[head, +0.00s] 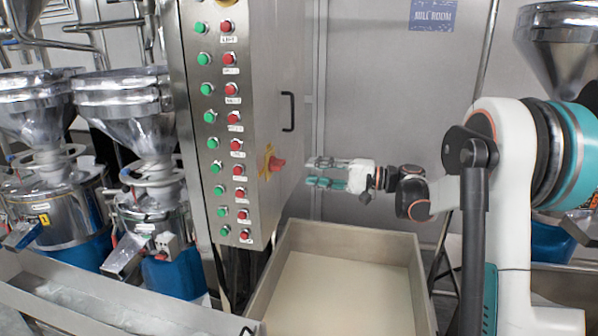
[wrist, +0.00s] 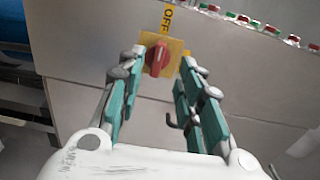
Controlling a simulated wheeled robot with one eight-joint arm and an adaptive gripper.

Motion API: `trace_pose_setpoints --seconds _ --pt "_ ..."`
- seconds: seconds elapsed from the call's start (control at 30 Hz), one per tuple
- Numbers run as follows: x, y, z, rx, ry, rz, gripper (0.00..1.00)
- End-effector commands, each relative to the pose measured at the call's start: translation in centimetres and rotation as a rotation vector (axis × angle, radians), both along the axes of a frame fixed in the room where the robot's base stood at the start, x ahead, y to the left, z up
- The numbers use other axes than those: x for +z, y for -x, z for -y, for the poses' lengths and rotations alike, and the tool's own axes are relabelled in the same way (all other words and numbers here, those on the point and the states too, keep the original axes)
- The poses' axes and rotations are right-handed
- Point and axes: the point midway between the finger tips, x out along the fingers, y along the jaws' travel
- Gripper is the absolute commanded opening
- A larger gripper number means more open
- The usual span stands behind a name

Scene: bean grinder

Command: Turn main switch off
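The main switch is a red rotary knob (head: 277,164) on a yellow plate (head: 266,160), on the side of the steel control cabinet (head: 262,100). In the wrist view the red knob (wrist: 157,59) lies ahead, between the fingers, with its yellow plate (wrist: 174,47) and a yellow OFF label (wrist: 167,18) beyond it. My gripper (head: 312,172) is open and level with the knob, a short way to its right, apart from it. In the wrist view my gripper (wrist: 165,68) shows two green-padded fingers spread wide with nothing held.
Columns of green and red buttons (head: 230,88) line the cabinet front. A black door handle (head: 289,111) sits above the switch. A large steel bin (head: 340,235) stands below my gripper. Steel grinders (head: 125,110) stand at left. The space between gripper and knob looks clear.

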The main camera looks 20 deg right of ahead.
Motion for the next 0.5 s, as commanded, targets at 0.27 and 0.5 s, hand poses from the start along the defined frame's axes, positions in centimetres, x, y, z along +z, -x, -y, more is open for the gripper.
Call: trace_pose_setpoints --seconds 0.27,0.5 --pt "0.0 1.2 2.0 0.001 0.0 0.0 0.33" --pt "0.0 1.2 2.0 0.001 0.0 0.0 0.33"
